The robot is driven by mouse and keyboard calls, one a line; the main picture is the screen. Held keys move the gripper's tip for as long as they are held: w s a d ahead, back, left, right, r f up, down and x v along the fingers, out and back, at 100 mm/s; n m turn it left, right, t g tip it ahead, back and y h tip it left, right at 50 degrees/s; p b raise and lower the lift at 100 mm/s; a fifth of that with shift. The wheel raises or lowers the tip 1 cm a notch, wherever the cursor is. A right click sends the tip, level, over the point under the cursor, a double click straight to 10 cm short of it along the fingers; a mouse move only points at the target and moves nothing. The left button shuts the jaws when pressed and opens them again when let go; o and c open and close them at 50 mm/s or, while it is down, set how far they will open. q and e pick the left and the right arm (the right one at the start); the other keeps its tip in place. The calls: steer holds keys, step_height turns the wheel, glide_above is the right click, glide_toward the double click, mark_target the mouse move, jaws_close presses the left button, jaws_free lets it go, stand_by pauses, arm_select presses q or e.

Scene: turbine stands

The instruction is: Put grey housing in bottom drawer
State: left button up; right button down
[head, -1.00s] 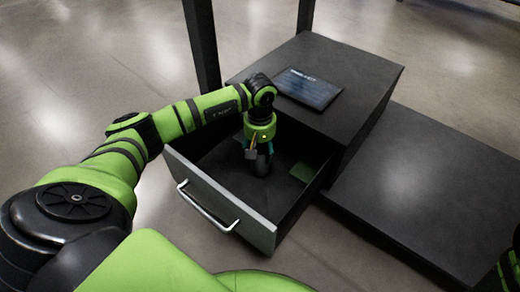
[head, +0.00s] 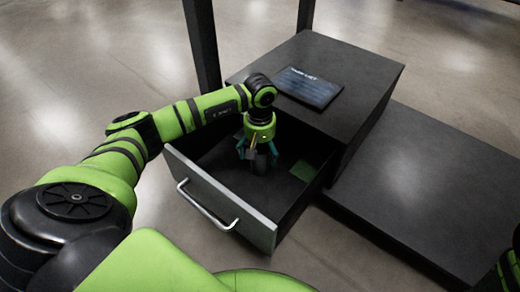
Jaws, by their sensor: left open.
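The bottom drawer (head: 222,203) of the black cabinet is pulled open, with its light front panel and metal handle toward me. My left gripper (head: 258,160) points down inside the drawer, with its teal fingers spread open. A small grey piece, which looks like the grey housing (head: 261,166), shows between and below the fingers. It appears to be in the drawer, but the fingers partly hide it, and I cannot tell whether it touches the drawer floor. My right gripper is not in view; only a bit of my right arm shows at the right edge.
The black cabinet (head: 350,75) stands behind the drawer, with a dark tablet-like panel (head: 308,87) on its top. A green patch (head: 304,171) lies in the drawer's right part. A low black platform (head: 430,190) extends to the right. Dark posts rise behind.

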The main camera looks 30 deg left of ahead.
arm_select(q)
steer(key=shift+r, duration=0.1)
steer(key=shift+r+p, duration=2.8)
steer(key=shift+r, duration=0.65)
